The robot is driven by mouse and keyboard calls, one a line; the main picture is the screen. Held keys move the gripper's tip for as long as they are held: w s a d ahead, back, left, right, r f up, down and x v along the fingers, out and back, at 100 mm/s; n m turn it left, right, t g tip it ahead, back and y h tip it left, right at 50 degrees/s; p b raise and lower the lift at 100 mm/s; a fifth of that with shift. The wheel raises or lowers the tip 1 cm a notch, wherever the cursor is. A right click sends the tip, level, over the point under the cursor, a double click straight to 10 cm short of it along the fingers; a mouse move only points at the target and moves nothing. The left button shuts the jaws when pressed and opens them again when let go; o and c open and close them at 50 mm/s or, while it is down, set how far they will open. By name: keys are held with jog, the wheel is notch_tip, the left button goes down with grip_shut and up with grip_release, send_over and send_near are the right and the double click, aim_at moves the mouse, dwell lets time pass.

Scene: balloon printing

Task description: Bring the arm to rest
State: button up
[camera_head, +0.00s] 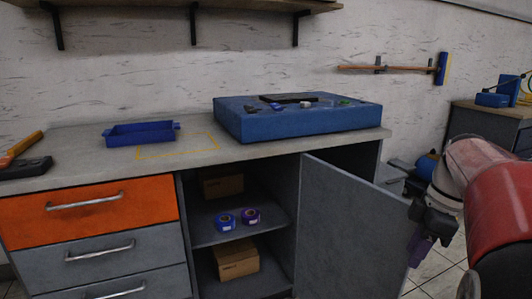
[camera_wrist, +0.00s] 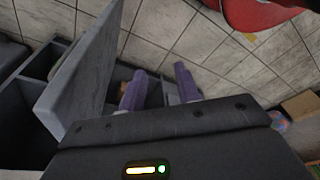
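My gripper (camera_head: 424,248) is at the right of the head view, just right of the open cabinet door (camera_head: 345,235). In the wrist view its two purple fingers (camera_wrist: 160,88) stand apart with nothing seen between them. The fingers point down towards the tiled floor, and the door stands to their left in that view. My red and white arm comes in from the right edge of the head view.
The workbench (camera_head: 85,145) carries a blue tray (camera_head: 140,133) and a large blue box (camera_head: 290,122) with small items on top. Two tape rolls (camera_head: 237,219) and cardboard boxes (camera_head: 237,260) sit inside the open cabinet. Tiled floor (camera_wrist: 160,30) shows beyond the fingers.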

jog(key=s+a+f+m+t+h, duration=0.1)
jog(key=s+a+f+m+t, duration=0.1)
jog(key=s+a+m, duration=0.4)
jog(key=s+a+f+m+t+h, duration=0.1)
jog(key=s+a+f+m, duration=0.3)
jog(key=a, duration=0.8)
jog(key=s+m+t, duration=0.1)
jog(key=s+m, duration=0.1)
jog(key=shift+s+a+f+t, duration=0.15)
jog(key=shift+s+f+t, duration=0.15)
jog(key=shift+t, duration=0.1)
jog(key=shift+a+r, duration=0.1)
